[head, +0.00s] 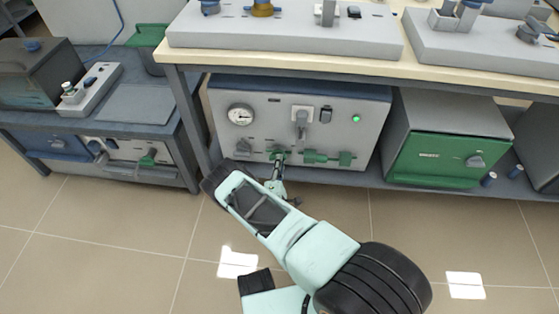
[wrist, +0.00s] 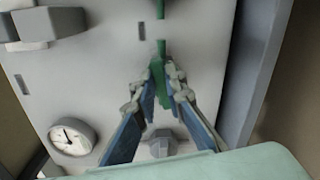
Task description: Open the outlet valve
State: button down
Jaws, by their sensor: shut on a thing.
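A grey panel box (head: 365,116) stands on the low shelf under the bench. A row of green valve fittings (head: 326,158) runs along the lower front of its panel. My gripper (head: 277,172) reaches the panel at the leftmost green piece, the valve handle (head: 279,152). In the wrist view my gripper's fingers (wrist: 162,70) are closed around this narrow green handle (wrist: 160,86), with a finger on each side. The fingers hide part of the handle, and the pipe behind it is hard to make out.
The panel also carries a round gauge (head: 240,115), a grey lever or knob (head: 301,120) and a green light (head: 356,119). A green-fronted furnace (head: 436,160) stands to the right. The bench edge (head: 300,67) overhangs the panel. The tiled floor (head: 120,235) in front is clear.

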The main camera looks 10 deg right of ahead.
jog(key=shift+f+m+p, duration=0.1)
jog(key=shift+m+p, duration=0.2)
jog(key=shift+m, duration=1)
jog(key=c, duration=2)
grip_release()
